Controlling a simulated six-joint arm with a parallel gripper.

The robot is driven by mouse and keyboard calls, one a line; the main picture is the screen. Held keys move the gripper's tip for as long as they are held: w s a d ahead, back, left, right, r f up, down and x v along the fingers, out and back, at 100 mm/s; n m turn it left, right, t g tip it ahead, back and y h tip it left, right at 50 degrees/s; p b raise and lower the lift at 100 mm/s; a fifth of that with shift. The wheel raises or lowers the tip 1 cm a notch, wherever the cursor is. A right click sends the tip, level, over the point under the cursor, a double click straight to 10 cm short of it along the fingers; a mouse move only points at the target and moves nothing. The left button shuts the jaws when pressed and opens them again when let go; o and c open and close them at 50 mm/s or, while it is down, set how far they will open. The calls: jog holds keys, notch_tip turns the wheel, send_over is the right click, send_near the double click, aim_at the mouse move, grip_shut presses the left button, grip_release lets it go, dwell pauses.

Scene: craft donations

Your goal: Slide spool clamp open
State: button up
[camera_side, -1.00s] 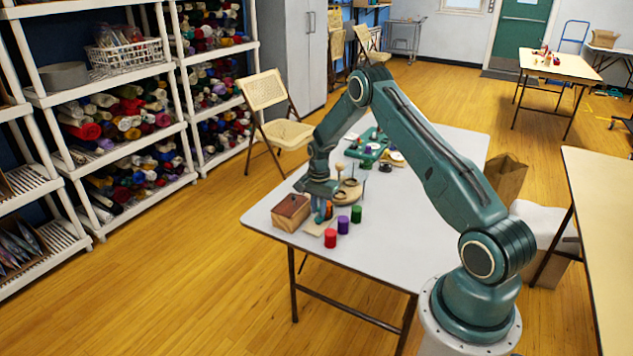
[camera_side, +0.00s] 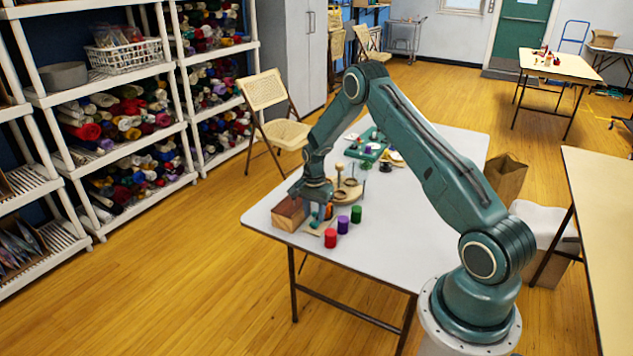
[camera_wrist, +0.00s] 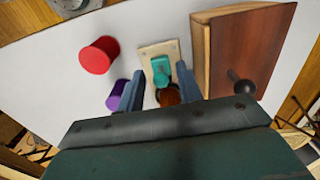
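A teal clamp piece (camera_wrist: 160,69) sits on a small pale wooden base plate (camera_wrist: 157,49) in the wrist view. The plate also shows at the table's front in the side view (camera_side: 317,229). My gripper (camera_wrist: 158,72) is open, with one blue finger on either side of the clamp piece. A gap shows on each side; contact is not visible. An orange-brown round piece (camera_wrist: 168,97) lies between the fingers, closer to the palm. In the side view my gripper (camera_side: 319,214) is low over the plate and hides most of the clamp.
A wooden box (camera_side: 289,214) with a dark knob (camera_wrist: 240,86) stands close beside my gripper. Red (camera_side: 330,238), purple (camera_side: 343,225) and green (camera_side: 356,214) spools stand on the other side. A round wooden stand (camera_side: 350,192) and a green tray (camera_side: 364,150) are behind.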

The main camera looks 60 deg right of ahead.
jog(key=shift+r, duration=0.1)
jog(key=shift+r, duration=3.65)
jog(key=shift+o, duration=0.3)
